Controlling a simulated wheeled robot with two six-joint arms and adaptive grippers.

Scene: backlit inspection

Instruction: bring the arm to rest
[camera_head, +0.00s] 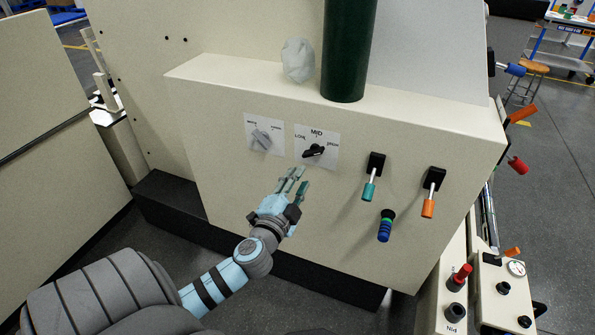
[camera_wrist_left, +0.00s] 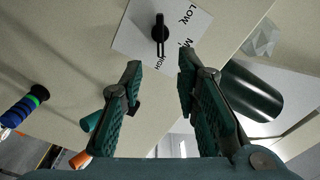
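My left gripper (camera_head: 293,184) is in front of the cream panel (camera_head: 240,190), just below a black selector knob (camera_head: 314,150) on a white plate marked LOW, MID and HIGH. In the left wrist view the two fingers (camera_wrist_left: 158,82) stand apart with nothing between them. The black knob (camera_wrist_left: 160,34) shows beyond the fingertips and looks clear of them. I cannot tell for sure which mark the knob points to. My left arm (camera_head: 215,285) reaches in from the lower left. My right gripper is in neither view.
A grey knob (camera_head: 261,139) is left of the black one. A teal lever (camera_head: 370,185), an orange lever (camera_head: 429,206) and a blue knob (camera_head: 385,228) stick out to the right. A dark green cylinder (camera_head: 346,50) and a grey crumpled lump (camera_head: 298,60) stand on the ledge.

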